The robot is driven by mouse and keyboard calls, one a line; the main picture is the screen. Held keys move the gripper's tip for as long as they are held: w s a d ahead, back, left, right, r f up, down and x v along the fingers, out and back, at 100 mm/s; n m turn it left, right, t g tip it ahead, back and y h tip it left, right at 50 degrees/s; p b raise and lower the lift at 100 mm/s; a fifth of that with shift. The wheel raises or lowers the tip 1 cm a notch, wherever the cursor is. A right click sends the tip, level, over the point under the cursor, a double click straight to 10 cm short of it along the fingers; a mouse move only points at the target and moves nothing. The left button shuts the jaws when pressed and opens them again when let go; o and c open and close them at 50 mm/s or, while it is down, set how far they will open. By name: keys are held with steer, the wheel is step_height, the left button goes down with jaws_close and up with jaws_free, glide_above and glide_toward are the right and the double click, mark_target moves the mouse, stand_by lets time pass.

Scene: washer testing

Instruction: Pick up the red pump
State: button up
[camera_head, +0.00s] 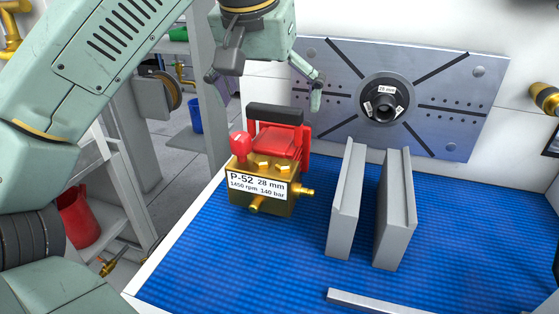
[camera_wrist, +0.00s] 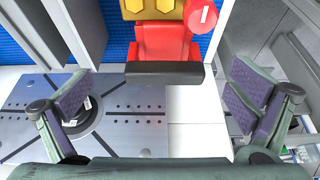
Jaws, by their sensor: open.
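The red pump (camera_head: 275,141) has a brass block at its base, a black handle on top, brass fittings and a white label reading P-52, 28 mm. It stands upright on the blue mat (camera_head: 210,263). My gripper (camera_head: 265,88) hangs above the pump with its fingers spread, open and empty. In the wrist view the pump (camera_wrist: 165,42) shows at the top, its black handle lying between and ahead of the two finger pads of my gripper (camera_wrist: 165,100). No contact with the pump is visible.
Two upright grey plates (camera_head: 345,200) stand right of the pump. A grey metal plate with a round black hub (camera_head: 386,99) is on the wall behind. A metal bar (camera_head: 375,302) lies at the front. A red bucket (camera_head: 78,216) is at left, off the mat.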

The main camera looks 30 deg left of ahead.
mark_target(276, 140)
steer(key=x, duration=0.4)
steer(key=shift+s, duration=0.1)
steer(key=shift+w+a+p+x, duration=0.15)
steer(key=shift+x, duration=1.25)
steer(key=shift+w+a+p+x, duration=0.1)
steer(key=shift+a+p+x, duration=0.05)
steer(key=shift+x, duration=1.25)
steer(key=shift+r, duration=0.1)
steer(key=shift+c, duration=0.4)
steer(key=c, duration=1.6)
steer(key=shift+c, duration=0.6)
steer(key=shift+r, duration=0.2)
